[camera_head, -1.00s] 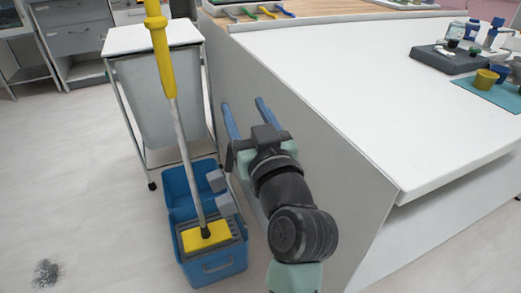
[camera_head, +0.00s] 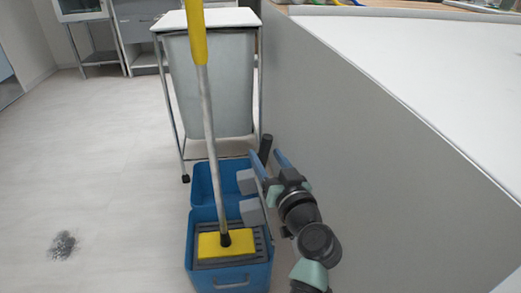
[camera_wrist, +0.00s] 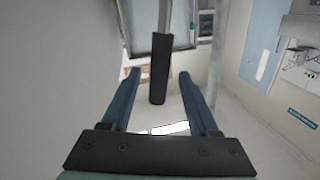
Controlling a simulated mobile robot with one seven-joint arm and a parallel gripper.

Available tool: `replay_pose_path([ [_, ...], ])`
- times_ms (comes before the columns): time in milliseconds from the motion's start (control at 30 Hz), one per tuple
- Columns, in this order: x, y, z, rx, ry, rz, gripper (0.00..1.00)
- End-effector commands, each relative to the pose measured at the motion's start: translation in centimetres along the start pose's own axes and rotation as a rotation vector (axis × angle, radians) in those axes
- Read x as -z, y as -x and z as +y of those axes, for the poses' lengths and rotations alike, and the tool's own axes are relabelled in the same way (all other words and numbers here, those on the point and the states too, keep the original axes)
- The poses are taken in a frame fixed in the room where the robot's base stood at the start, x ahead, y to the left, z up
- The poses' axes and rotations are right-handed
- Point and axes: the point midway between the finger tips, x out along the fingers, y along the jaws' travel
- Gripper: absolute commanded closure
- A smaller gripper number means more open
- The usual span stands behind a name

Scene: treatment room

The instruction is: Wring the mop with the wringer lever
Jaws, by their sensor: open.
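The mop stands nearly upright, with a yellow upper handle (camera_head: 196,35), a grey shaft (camera_head: 210,140) and a yellow head (camera_head: 225,244). The head rests on the dark slotted wringer (camera_head: 262,248) of the blue bucket (camera_head: 232,278). The wringer lever's black grip (camera_head: 266,147) shows just beyond my gripper (camera_head: 267,155). In the wrist view the black lever grip (camera_wrist: 159,85) appears between the two blue fingers of my gripper (camera_wrist: 158,76), with a gap on each side. My gripper is open and holds nothing. My fingers partly hide the lever's lower part in the head view.
A white-topped cart (camera_head: 225,18) with a grey bag stands behind the bucket. The counter's grey side panel (camera_head: 400,190) rises close on the right of my arm. A dark dirt patch (camera_head: 62,245) lies on the open floor (camera_head: 110,150) at left.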

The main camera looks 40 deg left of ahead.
Motion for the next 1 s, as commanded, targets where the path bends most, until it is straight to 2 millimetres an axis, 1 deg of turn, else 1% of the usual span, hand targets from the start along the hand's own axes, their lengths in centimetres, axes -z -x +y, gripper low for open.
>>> replay_pose_path([
  [33, -0.3, -1.2, -0.1, 0.003, 0.001, 0.001, 0.39],
  [100, -0.2, -2.5, 0.0, 0.003, 0.001, 0.002, 0.39],
  [200, -0.2, -3.9, 0.0, 0.001, 0.001, 0.001, 0.39],
  [300, -0.2, -4.9, 0.0, 0.001, 0.0, 0.0, 0.39],
  [467, -0.1, -5.7, 0.0, -0.001, 0.001, 0.0, 0.39],
  [733, 0.0, -5.7, 0.0, -0.001, 0.001, 0.0, 0.39],
  [867, 0.0, -5.7, 0.0, -0.001, 0.001, 0.0, 0.63],
  [900, 0.0, -5.7, 0.0, -0.001, 0.001, 0.0, 0.7],
  [967, 0.0, -5.7, 0.0, -0.001, 0.001, 0.0, 0.81],
  [1000, 0.0, -5.7, 0.0, -0.001, 0.001, 0.0, 0.88],
])
